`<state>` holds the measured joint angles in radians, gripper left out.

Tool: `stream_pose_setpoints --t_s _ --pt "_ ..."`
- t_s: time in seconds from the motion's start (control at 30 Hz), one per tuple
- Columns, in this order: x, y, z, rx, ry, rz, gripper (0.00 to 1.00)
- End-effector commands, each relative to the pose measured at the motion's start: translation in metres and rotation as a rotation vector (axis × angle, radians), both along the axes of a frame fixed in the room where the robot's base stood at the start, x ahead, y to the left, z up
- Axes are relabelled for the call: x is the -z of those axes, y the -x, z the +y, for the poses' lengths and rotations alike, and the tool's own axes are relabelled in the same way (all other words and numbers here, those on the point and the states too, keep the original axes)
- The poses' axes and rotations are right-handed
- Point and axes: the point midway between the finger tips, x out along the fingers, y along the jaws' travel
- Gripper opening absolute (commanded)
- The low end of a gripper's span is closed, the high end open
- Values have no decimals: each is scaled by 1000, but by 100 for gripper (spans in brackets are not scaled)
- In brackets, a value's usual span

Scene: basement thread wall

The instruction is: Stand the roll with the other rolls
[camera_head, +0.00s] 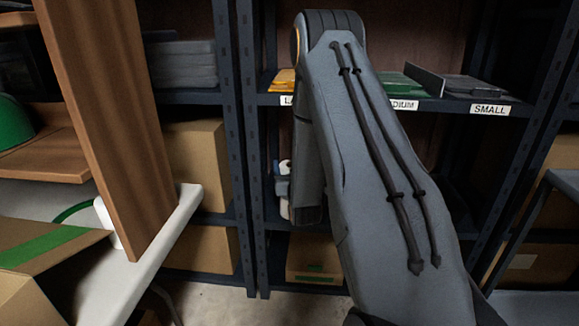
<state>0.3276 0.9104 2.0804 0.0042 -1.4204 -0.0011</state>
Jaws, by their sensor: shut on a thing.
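No roll that I can make out for certain shows in the head view, and no group of standing rolls shows either. My arm rises from the bottom right, bends at the top and comes down in front of the dark shelving unit (247,150). My gripper's fingers are hidden behind the arm. A small grey and white piece shows just left of the lower arm link, and I cannot tell whether it is part of my wrist or a thing held.
A white table (150,245) stands at left with a tall brown board (110,110) and an open carton (40,255). Flat envelopes (455,84) lie on the shelf labelled SMALL (490,110). A low cardboard box (313,262) sits on the bottom shelf.

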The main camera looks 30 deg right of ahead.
Motion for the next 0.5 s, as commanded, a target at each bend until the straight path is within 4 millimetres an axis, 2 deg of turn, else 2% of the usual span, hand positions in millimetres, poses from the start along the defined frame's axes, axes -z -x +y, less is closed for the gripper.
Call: stream_pose_setpoints --t_s 0.03,0.07,0.13,0.17,0.5 --pt "2 0 0 0 0 -1 5" --pt "2 0 0 0 0 1 65" --pt "2 0 0 0 0 0 77" --pt "2 0 0 0 0 1 80" --pt "-2 0 0 0 0 0 80"
